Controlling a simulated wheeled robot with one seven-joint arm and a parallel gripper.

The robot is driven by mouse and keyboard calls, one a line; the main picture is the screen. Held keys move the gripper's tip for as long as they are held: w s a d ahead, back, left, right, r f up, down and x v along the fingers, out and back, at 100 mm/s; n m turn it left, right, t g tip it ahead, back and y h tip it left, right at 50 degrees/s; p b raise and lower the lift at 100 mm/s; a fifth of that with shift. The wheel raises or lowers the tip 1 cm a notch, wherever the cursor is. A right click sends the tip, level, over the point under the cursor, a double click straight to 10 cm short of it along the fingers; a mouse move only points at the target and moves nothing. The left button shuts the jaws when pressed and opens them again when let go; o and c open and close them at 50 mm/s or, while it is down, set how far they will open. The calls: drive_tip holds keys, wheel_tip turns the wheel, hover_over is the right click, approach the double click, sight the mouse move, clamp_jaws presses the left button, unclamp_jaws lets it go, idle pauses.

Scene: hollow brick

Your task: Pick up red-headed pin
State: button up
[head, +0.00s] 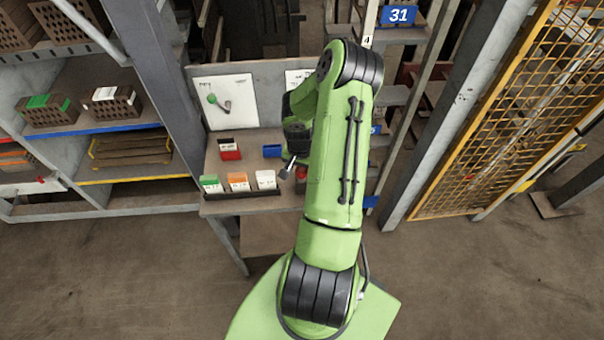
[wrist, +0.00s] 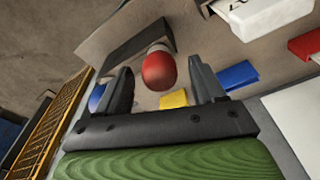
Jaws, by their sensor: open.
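The red-headed pin (wrist: 159,72) shows its round red head near the middle of the wrist view, with a pale part just behind it. In the head view its red head (head: 301,172) is at the front right of the workbench, partly hidden by my arm. My gripper (wrist: 162,80) is open, with one dark finger on each side of the red head in the wrist view. No contact is visible, and the depth between the fingers and the head is hard to judge. In the head view my gripper (head: 290,167) is low over the bench, mostly hidden.
The workbench (head: 222,206) carries green (head: 211,184), orange (head: 238,182) and white (head: 266,180) boxes along its front. A red box (head: 229,149) and a blue box (head: 272,151) stand farther back. Shelves with hollow bricks (head: 48,110) are left; yellow mesh fencing (head: 490,110) is right.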

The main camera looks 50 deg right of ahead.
drive_tip(key=shift+f, duration=0.2)
drive_tip(key=shift+c, duration=0.4)
drive_tip(key=c, duration=1.1)
